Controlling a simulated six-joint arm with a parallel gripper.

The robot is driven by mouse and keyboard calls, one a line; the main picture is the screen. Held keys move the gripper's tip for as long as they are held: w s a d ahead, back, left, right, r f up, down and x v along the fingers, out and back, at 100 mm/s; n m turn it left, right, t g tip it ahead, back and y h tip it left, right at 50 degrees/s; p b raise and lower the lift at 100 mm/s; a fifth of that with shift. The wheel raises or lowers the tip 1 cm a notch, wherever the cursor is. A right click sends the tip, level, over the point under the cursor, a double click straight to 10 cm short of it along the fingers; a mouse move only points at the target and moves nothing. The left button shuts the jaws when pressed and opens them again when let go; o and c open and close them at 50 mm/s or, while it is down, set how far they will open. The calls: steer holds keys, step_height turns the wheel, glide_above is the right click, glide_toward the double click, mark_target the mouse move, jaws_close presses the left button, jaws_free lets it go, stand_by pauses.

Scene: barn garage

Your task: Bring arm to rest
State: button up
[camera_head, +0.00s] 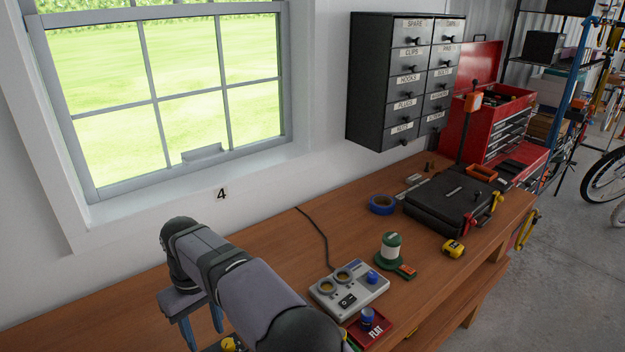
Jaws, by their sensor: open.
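My arm (245,285) reaches across the lower left of the view, above the wooden workbench (290,235). My gripper (203,328) hangs at the far end of the arm, with its two blue fingers pointing down and apart. It is open, and nothing shows between the fingers. The fingertips are near the bottom edge. A small yellow thing (231,344) shows just right of the fingers, mostly hidden by my arm.
A grey device (348,300) with round sockets and a red FLAT tray (372,331) lie close right of my arm. Beyond are a green spool (390,247), blue tape (382,204), a black case (452,199) and a yellow tape measure (453,249). The window wall stands behind.

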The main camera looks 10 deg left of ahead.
steer(key=w+d+m, duration=0.3)
steer(key=d+m, duration=0.3)
steer(key=d, duration=2)
steer(key=s+d+f+m, duration=0.2)
steer(key=s+d, duration=0.6)
steer(key=s+d+f+m, duration=0.2)
steer(key=s+d, duration=0.6)
steer(key=d, duration=0.1)
steer(key=shift+d+m, duration=0.15)
steer(key=shift+m, duration=0.25)
steer(key=shift+w, duration=0.1)
